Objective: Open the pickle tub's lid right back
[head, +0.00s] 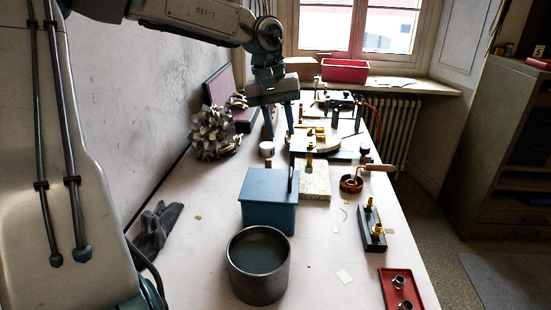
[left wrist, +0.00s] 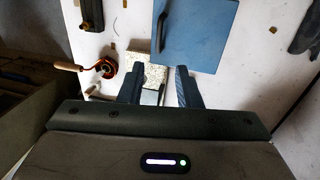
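The pickle tub (head: 268,219) is a blue box on the bench, in the middle of the head view. Its flat blue lid (head: 266,184) lies shut on top, and it also fills the upper middle of the left wrist view (left wrist: 200,35). An upright handle (head: 291,180) stands at the lid's right edge in the head view; the handle also shows in the left wrist view (left wrist: 161,32). My left gripper (head: 279,130) is above the bench behind the tub, its fingers apart and empty. In the left wrist view the open fingertips (left wrist: 158,78) are apart from the lid. My right gripper is not in view.
A dark round pot (head: 258,285) stands close in front of the tub. A grey glove (head: 156,230) lies left, a black block with brass parts (head: 373,230) right, and a red tray (head: 392,274) front right.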

